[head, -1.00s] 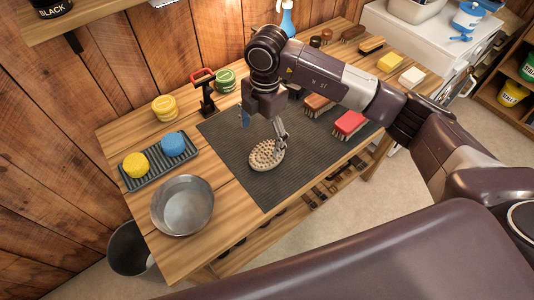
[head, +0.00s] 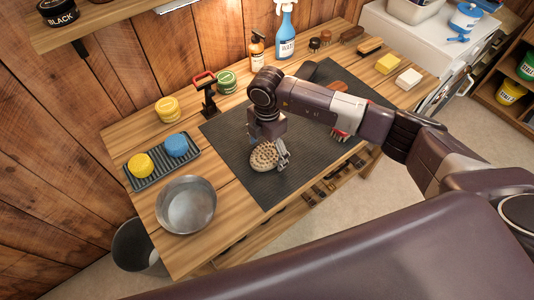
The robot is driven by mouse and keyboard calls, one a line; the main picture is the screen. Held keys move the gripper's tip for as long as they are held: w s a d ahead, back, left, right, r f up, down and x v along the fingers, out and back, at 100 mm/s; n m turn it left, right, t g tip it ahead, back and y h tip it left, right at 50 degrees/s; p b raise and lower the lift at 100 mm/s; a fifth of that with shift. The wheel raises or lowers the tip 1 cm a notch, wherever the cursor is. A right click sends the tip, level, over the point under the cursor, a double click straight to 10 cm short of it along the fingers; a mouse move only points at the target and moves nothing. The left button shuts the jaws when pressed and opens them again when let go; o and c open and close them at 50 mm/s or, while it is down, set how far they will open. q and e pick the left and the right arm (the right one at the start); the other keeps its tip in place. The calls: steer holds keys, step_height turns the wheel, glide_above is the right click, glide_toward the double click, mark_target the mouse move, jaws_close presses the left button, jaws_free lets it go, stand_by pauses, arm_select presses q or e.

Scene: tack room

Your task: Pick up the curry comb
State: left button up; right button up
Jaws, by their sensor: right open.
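The curry comb (head: 263,157) is a round beige pad with raised nubs. It lies on the dark ribbed mat (head: 229,154) on the wooden bench. My right gripper (head: 268,152) is open and low over the mat, with one finger at the comb's right edge and the other partly behind it. I cannot tell whether the fingers touch the comb. My left gripper is not in view.
A metal bowl (head: 186,205) and a grey tray (head: 150,177) with a yellow and a blue sponge stand at the left. Brushes lie at the right, partly hidden by my arm.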

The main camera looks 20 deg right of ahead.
steer(key=c, duration=1.4)
steer(key=shift+r, duration=0.1)
